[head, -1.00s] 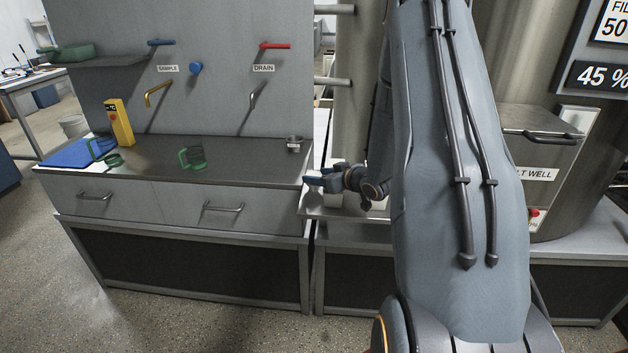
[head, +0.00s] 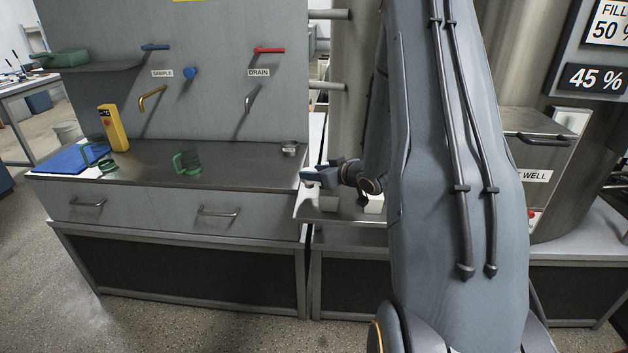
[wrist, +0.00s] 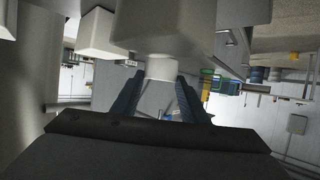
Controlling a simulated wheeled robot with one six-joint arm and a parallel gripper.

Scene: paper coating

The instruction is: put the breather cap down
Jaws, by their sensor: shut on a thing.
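My gripper (head: 312,177) is just off the right end of the steel counter, above a low metal ledge (head: 310,208). In the wrist view its two dark blue fingers (wrist: 160,85) are shut on a pale, short round piece, which I take to be the breather cap (wrist: 162,68). The cap sits between the fingertips. In the head view the cap is too small and too covered by the fingers to make out clearly.
A small metal cup (head: 289,149) and green mug-like item (head: 187,163) are on the counter (head: 235,168). A large tank stands behind my arm.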

